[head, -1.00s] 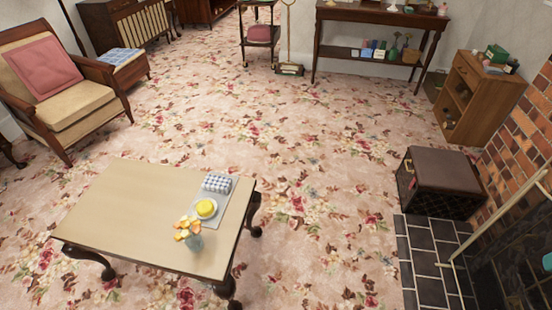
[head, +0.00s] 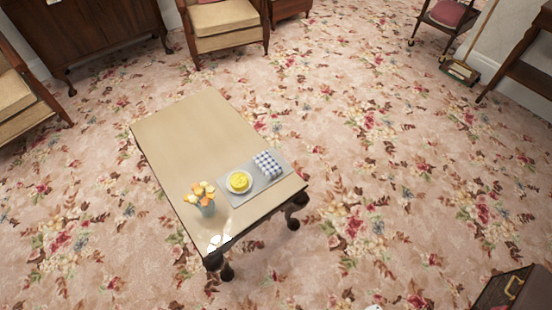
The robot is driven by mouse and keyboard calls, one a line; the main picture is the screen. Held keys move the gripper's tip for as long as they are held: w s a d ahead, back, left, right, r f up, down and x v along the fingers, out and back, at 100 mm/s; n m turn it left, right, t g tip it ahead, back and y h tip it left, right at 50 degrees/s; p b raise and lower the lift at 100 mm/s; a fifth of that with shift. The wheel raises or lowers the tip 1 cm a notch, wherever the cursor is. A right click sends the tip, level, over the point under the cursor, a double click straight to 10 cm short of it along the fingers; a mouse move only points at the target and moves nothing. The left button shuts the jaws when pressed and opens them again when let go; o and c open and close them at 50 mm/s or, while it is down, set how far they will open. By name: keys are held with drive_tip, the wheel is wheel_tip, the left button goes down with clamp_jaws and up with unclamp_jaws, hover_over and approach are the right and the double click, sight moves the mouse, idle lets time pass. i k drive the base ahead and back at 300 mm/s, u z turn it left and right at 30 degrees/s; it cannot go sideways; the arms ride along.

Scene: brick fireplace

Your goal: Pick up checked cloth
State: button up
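The checked cloth (head: 267,165) is blue-grey and white and folded into a small block. It lies at the right end of a grey tray or mat (head: 245,187) on the low wooden table (head: 190,125), near the table's right end. Beside it on the left is a yellow round thing (head: 239,181) on a white plate. My gripper is not in view, so its state does not show.
A vase of orange and yellow flowers (head: 205,197) stands on the table left of the plate. Armchairs (head: 222,25) and a dark cabinet (head: 88,30) are at the back. A dark box (head: 508,288) is at lower right. Flowered carpet is open around the table.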

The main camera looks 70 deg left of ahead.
sight(264, 161)
drive_tip(key=u, duration=0.45)
drive_tip(key=i, duration=0.75)
drive_tip(key=u, duration=1.4)
drive_tip(key=i, duration=0.5)
drive_tip(key=u, duration=0.45)
